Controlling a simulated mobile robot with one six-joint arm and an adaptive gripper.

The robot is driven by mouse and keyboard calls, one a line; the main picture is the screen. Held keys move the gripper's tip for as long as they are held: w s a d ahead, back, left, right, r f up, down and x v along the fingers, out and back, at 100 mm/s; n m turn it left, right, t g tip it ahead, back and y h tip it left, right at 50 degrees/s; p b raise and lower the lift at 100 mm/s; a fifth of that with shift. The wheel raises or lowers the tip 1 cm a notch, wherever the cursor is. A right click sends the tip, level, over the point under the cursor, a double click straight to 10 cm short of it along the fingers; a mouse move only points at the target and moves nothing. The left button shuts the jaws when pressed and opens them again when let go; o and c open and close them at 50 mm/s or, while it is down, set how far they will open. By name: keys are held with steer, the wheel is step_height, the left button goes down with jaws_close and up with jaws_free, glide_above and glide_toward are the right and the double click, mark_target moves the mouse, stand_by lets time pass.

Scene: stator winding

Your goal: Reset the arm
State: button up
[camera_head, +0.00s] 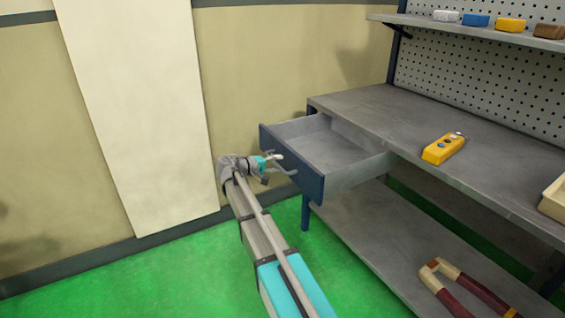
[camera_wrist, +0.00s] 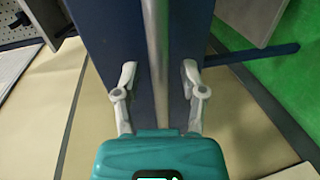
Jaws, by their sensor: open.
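My gripper (camera_head: 285,164) is at the front of an open drawer (camera_head: 328,150) in the head view. In the wrist view my gripper (camera_wrist: 160,70) is open, with one white finger on each side of a grey metal handle bar (camera_wrist: 156,40). The bar runs between the fingers in the picture, and I see space between it and each finger. Depth between the fingertips and the dark blue drawer front (camera_wrist: 105,40) is hard to tell. The drawer is pulled out from the workbench and looks empty.
The grey workbench (camera_head: 370,115) carries a yellow control box (camera_head: 443,148). A beige bin (camera_head: 555,195) is cut off at the right edge. Small coloured blocks sit on the upper shelf (camera_head: 470,30). Green floor is free left of the bench.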

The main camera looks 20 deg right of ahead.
steer(key=shift+s+a, duration=0.1)
steer(key=shift+s, duration=0.05)
steer(key=shift+a+r, duration=0.15)
steer(key=s+a+f+m+g+y, duration=0.1)
steer(key=s+a+f+y, duration=0.4)
steer(key=s, duration=0.5)
steer(key=s+a+f+g+y, duration=0.1)
steer(key=s+a+f+y, duration=0.4)
steer(key=s, duration=0.4)
steer(key=s+a+f+m+y, duration=0.1)
steer(key=s+a+f+y, duration=0.35)
steer(key=s, duration=0.55)
step_height(320, 180, up, 29)
steer(key=p, duration=2.9)
steer(key=shift+y+p, duration=0.4)
steer(key=shift+y, duration=0.05)
